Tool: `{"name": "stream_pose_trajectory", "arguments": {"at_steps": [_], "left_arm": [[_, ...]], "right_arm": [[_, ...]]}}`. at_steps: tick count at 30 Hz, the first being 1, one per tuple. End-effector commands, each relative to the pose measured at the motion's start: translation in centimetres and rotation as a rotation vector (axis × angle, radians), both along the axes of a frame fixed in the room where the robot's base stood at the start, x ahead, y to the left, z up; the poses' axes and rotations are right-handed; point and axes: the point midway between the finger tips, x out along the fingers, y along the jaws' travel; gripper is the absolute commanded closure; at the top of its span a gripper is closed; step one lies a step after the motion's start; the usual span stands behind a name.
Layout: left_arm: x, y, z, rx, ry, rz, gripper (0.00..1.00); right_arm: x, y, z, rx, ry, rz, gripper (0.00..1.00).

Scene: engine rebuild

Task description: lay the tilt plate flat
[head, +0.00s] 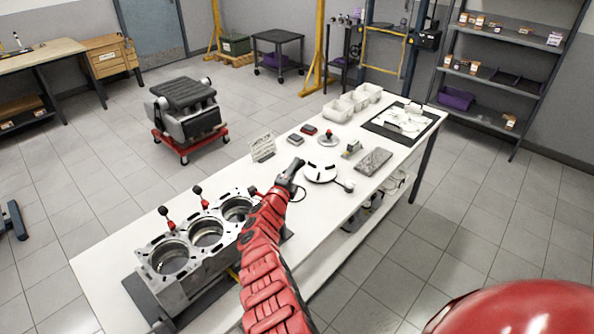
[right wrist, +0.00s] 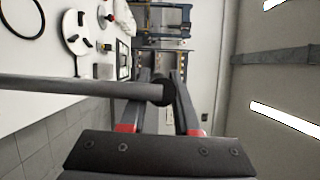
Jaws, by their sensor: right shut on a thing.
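A grey engine block (head: 203,240) with three open bores sits at the table's near left end. A dark plate (head: 142,296) shows under it, probably the tilt plate; I cannot tell its angle. My right gripper (head: 292,172) is right of the block, above the table; its arm hides part of the block's right side. In the right wrist view, my right gripper (right wrist: 168,88) is shut on the dark knob (right wrist: 163,93) of a long grey lever (right wrist: 70,87). The lever's lower end is out of that view. My left gripper is not in view.
On the white table (head: 120,250), a white slotted disc (head: 321,173), a grey slab (head: 373,161), a small sign (head: 262,147) and white bins (head: 352,101) stand beyond my gripper. A red dolly (head: 190,142) stands behind on open floor.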

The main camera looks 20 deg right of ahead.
Motion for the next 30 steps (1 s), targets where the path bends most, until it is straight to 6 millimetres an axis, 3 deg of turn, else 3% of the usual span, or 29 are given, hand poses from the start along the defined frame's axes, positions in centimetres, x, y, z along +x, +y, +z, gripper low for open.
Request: {"name": "stream_pose_trajectory", "arguments": {"at_steps": [25,26,30], "left_arm": [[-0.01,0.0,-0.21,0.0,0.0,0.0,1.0],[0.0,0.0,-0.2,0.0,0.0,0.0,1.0],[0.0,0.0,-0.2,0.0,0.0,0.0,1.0]], "right_arm": [[0.87,0.6,0.22,0.003,-0.005,0.006,1.0],[0.87,0.61,0.24,0.003,-0.006,0.006,0.65],[0.9,0.7,0.22,0.003,-0.005,0.008,0.41]]}}
